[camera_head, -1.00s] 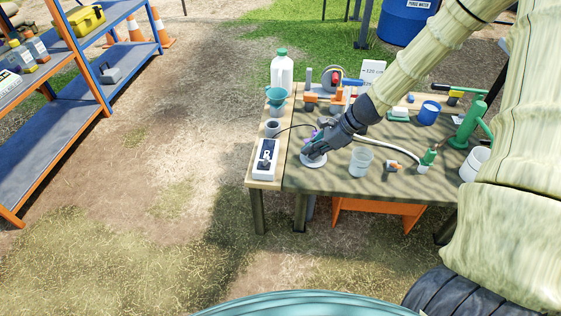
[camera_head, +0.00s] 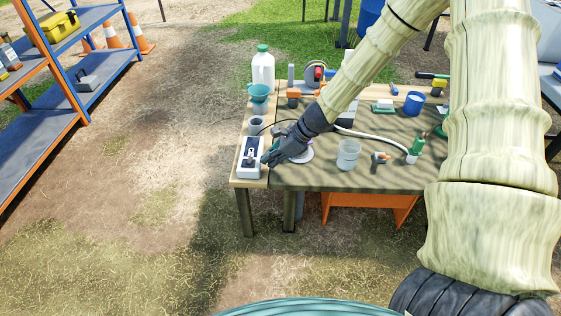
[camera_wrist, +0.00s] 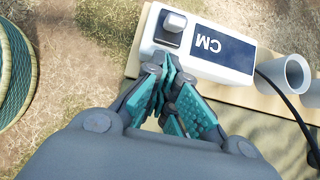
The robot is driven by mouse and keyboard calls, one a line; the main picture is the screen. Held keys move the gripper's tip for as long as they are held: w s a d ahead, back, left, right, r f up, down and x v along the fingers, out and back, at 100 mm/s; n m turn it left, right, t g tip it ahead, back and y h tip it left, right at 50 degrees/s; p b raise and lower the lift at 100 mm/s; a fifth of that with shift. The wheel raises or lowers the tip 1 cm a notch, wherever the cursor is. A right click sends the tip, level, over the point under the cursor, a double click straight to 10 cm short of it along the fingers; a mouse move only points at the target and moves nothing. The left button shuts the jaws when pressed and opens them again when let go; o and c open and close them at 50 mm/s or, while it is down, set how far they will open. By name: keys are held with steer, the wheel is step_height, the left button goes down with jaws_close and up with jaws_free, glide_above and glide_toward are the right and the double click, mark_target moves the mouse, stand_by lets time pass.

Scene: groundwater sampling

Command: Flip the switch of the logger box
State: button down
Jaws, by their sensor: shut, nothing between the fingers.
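The logger box (camera_head: 244,170) is a white box with a dark blue top panel at the front left corner of the table. In the wrist view the logger box (camera_wrist: 225,68) shows a "CM" label and a raised grey switch (camera_wrist: 174,27) at its left end. My gripper (camera_head: 266,162) is just right of the box in the head view. In the wrist view my gripper (camera_wrist: 168,62) has its teal-padded fingers together and empty, with the tips at the box's near edge, close to the switch. I cannot tell whether they touch the box.
A dark cable (camera_wrist: 285,105) runs from the box. Grey cups (camera_wrist: 298,72) stand beside it. A clear cup (camera_head: 348,155), a white jug (camera_head: 263,70) and a teal funnel (camera_head: 258,92) are on the table. Ground left of the table is open up to the shelf (camera_head: 50,128).

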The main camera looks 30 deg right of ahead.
steer(key=shift+w+a+r, duration=0.35)
steer(key=shift+w+a, duration=0.05)
steer(key=shift+a, duration=0.3)
steer(key=shift+a+r+p, duration=0.1)
steer(key=shift+r+p, duration=0.15)
steer(key=shift+p, duration=0.45)
